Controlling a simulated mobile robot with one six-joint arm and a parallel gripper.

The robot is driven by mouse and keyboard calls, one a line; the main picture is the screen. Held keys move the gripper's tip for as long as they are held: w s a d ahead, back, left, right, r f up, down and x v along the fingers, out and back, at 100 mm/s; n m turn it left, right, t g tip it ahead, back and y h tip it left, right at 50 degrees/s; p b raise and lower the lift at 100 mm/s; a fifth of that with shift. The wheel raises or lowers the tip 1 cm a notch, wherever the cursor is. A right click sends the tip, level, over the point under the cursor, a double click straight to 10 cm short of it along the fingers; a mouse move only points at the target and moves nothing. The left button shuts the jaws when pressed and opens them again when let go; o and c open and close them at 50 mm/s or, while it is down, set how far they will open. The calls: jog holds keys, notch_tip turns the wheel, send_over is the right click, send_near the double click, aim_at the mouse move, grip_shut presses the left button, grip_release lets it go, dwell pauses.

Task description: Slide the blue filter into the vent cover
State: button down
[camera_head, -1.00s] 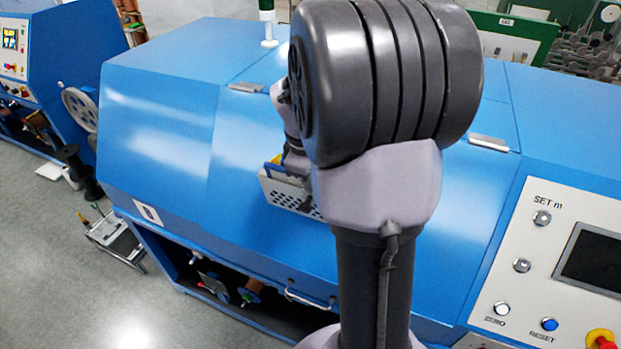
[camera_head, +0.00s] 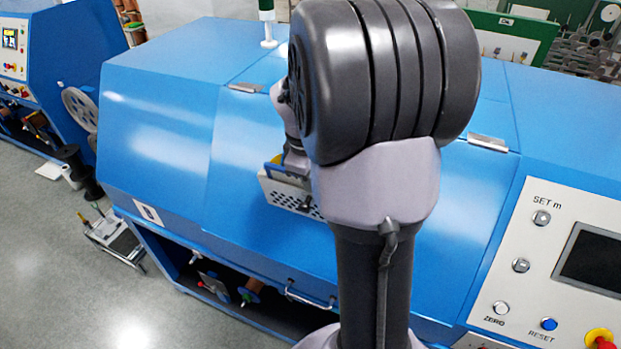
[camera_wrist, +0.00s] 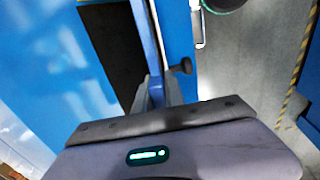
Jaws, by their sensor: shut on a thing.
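The vent cover (camera_head: 288,197) is a pale perforated metal box on the sloping blue lid of the machine, left of my arm in the head view. Its right part is hidden behind my arm. A bit of the blue filter (camera_head: 274,165) shows at the top left of the cover; I cannot tell how far it is inside. In the wrist view my gripper (camera_wrist: 157,93) is shut on the thin blue edge of the filter (camera_wrist: 147,38). A dark panel lies left of this edge. My fingertips are mostly hidden in the head view.
The blue machine lid (camera_head: 165,130) surrounds the cover and has free room on its left. A control panel (camera_head: 545,265) with buttons and a screen is at right. A metal handle (camera_head: 310,297) sticks out below the lid. A dark knob (camera_wrist: 183,67) is right of my fingers.

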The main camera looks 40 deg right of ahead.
jog(key=shift+f, duration=0.15)
jog(key=shift+f, duration=0.2)
dwell(0.3)
jog(key=shift+r, duration=0.15)
jog(key=shift+a+r, duration=0.1)
jog(key=shift+r, duration=0.1)
dwell(0.6)
jog(key=shift+f, duration=0.1)
